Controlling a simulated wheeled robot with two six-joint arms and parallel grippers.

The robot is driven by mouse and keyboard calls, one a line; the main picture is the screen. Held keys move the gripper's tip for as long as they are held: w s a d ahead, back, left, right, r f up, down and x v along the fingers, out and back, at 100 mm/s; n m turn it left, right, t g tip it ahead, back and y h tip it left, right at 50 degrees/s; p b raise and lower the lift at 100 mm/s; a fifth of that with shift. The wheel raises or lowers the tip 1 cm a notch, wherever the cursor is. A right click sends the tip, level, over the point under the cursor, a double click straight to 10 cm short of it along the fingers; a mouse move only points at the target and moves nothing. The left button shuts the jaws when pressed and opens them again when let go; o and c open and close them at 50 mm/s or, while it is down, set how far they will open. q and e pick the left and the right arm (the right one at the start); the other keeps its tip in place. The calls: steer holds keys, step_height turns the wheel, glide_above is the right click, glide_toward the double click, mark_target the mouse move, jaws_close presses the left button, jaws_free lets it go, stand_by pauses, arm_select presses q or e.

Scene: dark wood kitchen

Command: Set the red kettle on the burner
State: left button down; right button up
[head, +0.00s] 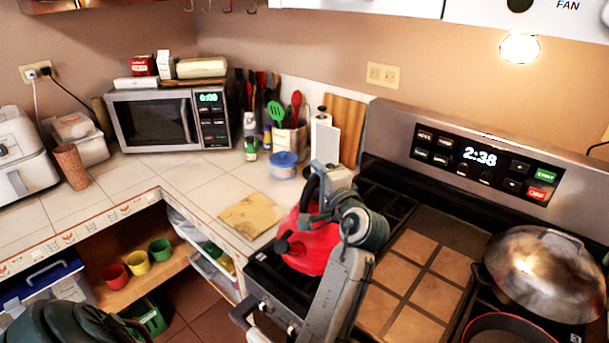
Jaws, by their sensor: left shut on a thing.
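The red kettle (316,250) is at the left front of the stove, over the black burner area (268,278). Its black handle (307,195) rises on the left side of my gripper, and its dark spout or knob points left. My left gripper (318,182) is shut on the kettle's handle from above. My wrist and forearm hide the kettle's right side. I cannot tell whether its base touches the grate. Another black burner grate (388,205) lies behind it. My right gripper is not in view.
A tiled panel (425,270) covers the stove's middle. A large domed metal lid (540,272) and a red-rimmed pan (508,324) stand at the right. A cutting board (252,214) lies on the counter left of the stove. Utensils (288,130) and a microwave (170,118) stand behind.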

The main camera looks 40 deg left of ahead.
arm_select(q)
steer(key=shift+f+p, duration=0.65)
steer(key=shift+f, duration=1.05)
steer(key=c, duration=1.5)
jaws_free()
steer(key=shift+f, duration=0.15)
steer(key=shift+o, duration=1.3)
steer(key=shift+s, duration=0.1)
steer(key=shift+r, duration=0.2)
steer(key=shift+f, duration=0.1)
